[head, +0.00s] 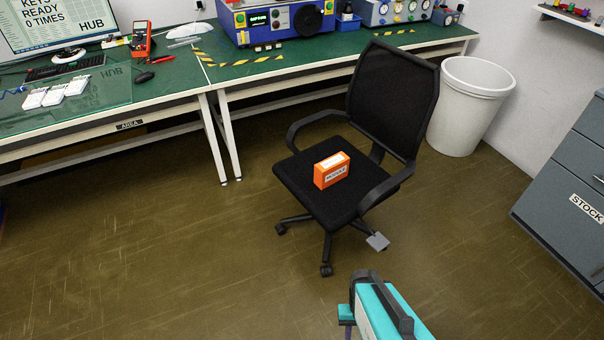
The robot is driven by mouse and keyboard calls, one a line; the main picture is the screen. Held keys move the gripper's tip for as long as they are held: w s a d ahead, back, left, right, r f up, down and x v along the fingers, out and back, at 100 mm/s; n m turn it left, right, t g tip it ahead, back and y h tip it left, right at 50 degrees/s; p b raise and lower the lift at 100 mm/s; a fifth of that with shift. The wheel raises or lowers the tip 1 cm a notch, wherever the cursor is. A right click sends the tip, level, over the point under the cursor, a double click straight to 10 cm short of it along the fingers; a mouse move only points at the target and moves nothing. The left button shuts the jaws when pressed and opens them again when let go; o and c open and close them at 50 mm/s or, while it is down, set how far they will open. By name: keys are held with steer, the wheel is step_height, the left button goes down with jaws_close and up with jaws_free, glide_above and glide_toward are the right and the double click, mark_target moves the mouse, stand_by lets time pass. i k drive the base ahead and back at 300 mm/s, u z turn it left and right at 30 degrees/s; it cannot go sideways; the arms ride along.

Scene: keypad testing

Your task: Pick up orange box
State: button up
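The orange box (332,171) stands on the seat of a black office chair (318,205). It has a white label with dark print on its front face and a pale patch on top. The chair's armrests flank the seat, and its mesh backrest rises behind the box to the right. Part of my teal and dark arm shows at the bottom edge, in front of the chair and well apart from the box. I cannot make out my gripper's fingers in this view.
Green-topped workbenches (290,62) with a monitor, a red multimeter and blue instrument boxes line the back. A white bin (466,110) stands right of the chair. A grey STOCK cabinet (570,195) is at the right. The brown floor left and front of the chair is clear.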

mark_target(327, 172)
steer(key=k, duration=0.25)
steer(key=u, duration=2.05)
steer(key=k, duration=0.65)
steer(key=z, duration=0.4)
steer(key=i, duration=1.7)
steer(key=u, duration=0.3)
